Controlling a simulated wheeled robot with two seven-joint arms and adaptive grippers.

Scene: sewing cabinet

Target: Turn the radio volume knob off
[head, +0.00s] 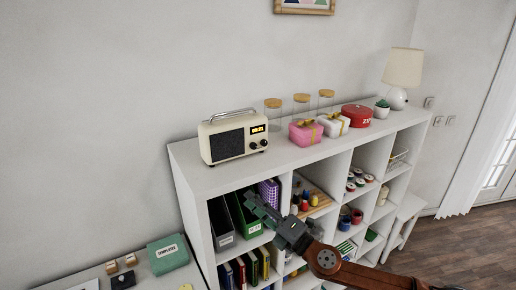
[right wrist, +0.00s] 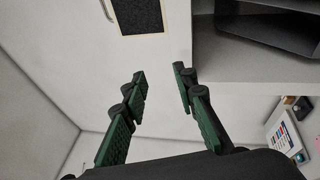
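The cream radio (head: 222,149) with a dark speaker grille, a lit orange display and a top handle stands on the left end of the white cabinet top. Two small dark knobs (head: 258,145) sit on its right front, below the display. The knobs' settings are too small to read. My right gripper (head: 252,202) is below and in front of the radio, near the upper shelf openings, apart from the radio. In the right wrist view its green-padded fingers (right wrist: 160,80) are spread with nothing between them. Part of the radio's grille (right wrist: 140,15) shows at the top there. My left gripper is not in view.
Right of the radio on the cabinet top (head: 186,156) are glass jars (head: 301,105), a pink gift box (head: 305,133), a white one (head: 333,125), a red tin (head: 357,115) and a lamp (head: 402,72). Folders (head: 221,226) fill the compartment below. A teal box (head: 167,254) lies lower left.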

